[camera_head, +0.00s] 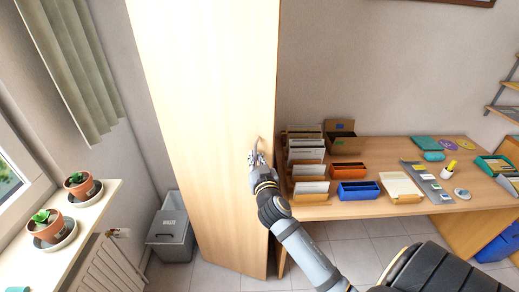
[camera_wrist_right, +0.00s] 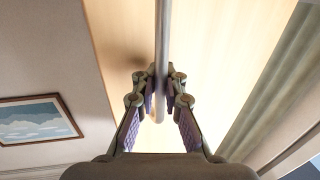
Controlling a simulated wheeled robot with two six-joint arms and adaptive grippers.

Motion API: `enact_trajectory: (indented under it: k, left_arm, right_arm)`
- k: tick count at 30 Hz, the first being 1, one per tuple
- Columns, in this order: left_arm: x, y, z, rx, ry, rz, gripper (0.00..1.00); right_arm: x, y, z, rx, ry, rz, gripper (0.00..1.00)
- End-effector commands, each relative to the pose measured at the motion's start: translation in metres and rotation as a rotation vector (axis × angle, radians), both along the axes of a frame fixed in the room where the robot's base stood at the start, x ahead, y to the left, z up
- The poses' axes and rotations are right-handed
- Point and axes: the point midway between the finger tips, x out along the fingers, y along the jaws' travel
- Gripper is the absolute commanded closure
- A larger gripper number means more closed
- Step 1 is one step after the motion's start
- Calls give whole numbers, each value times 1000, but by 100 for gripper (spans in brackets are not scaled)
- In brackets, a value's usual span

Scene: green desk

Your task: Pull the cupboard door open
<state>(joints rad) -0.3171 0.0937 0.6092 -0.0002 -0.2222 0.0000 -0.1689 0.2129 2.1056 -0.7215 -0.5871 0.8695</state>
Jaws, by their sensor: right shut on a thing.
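The tall light-wood cupboard (camera_head: 205,120) stands left of the desk, and its door front looks closed. Its grey bar handle (camera_wrist_right: 161,40) runs through the middle of the right wrist view. My right gripper (camera_head: 257,158) is at the right side of the door front in the head view. In the right wrist view my right gripper (camera_wrist_right: 160,100) has its two fingers on either side of the handle, shut on it. In the head view the gripper hides most of the handle. My left gripper is in neither view.
The desk (camera_head: 350,208) to the right holds card files, an orange box (camera_head: 348,170) and a blue box (camera_head: 358,190). A grey bin (camera_head: 172,238) stands left of the cupboard. Potted plants (camera_head: 82,184) sit on the sill. Floor in front of the desk is clear.

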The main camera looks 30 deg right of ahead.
Motion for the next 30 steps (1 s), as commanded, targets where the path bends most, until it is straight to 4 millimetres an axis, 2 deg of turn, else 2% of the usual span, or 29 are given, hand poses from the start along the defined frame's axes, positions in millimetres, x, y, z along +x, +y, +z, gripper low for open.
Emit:
enact_trajectory:
  k: [1,4,9,12,20,21,23,30]
  left_arm:
    - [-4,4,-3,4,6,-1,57]
    - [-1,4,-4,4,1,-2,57]
    - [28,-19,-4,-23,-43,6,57]
    - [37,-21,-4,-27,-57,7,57]
    - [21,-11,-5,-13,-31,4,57]
    - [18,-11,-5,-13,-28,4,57]
    - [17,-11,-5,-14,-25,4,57]
    - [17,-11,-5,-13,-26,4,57]
  right_arm:
    - [-7,12,3,4,-12,4,100]
    - [-17,28,4,3,-12,5,100]
    - [-28,40,5,-3,-9,-3,100]
    - [-30,42,6,-8,-8,-4,100]
    - [-30,42,7,-11,-10,-4,100]
    - [-30,42,7,-11,-9,-4,90]
    - [-30,42,7,-11,-9,-4,82]
    - [-30,42,8,-10,-12,-3,82]
